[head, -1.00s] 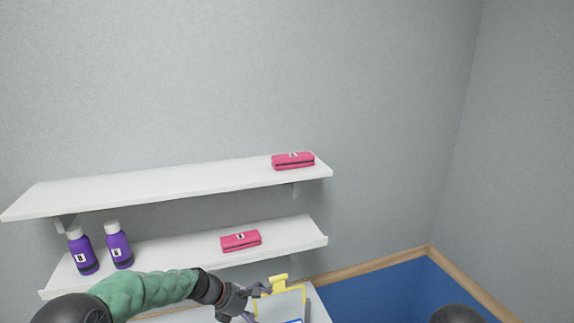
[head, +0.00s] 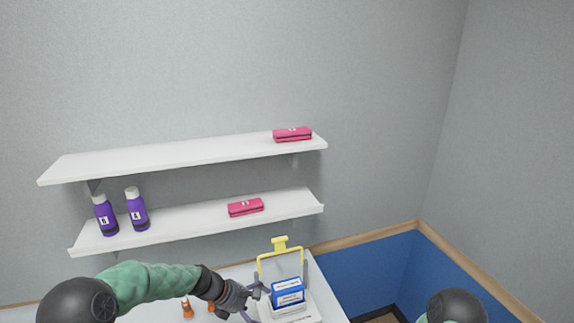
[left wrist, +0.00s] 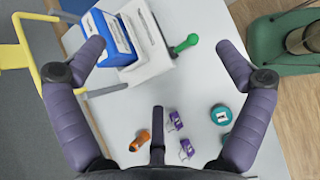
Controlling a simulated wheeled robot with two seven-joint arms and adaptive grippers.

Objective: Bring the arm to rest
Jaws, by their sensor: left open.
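My left gripper (head: 255,300) is at the bottom of the head view, just left of a yellow-framed stand holding a blue box (head: 287,292) with white labels. In the left wrist view, my left gripper (left wrist: 165,55) has its fingers spread wide, with nothing between them touching. The stand's yellow frame (left wrist: 28,50) is at the far left. My right gripper is not in view; only part of my right arm shows.
The white table (left wrist: 195,80) carries an orange item (left wrist: 141,140), small purple items (left wrist: 175,120) and teal round items (left wrist: 221,114). Two wall shelves (head: 180,160) hold purple bottles (head: 137,208) and pink cases (head: 245,207). A green object (left wrist: 285,40) stands beyond the table edge.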

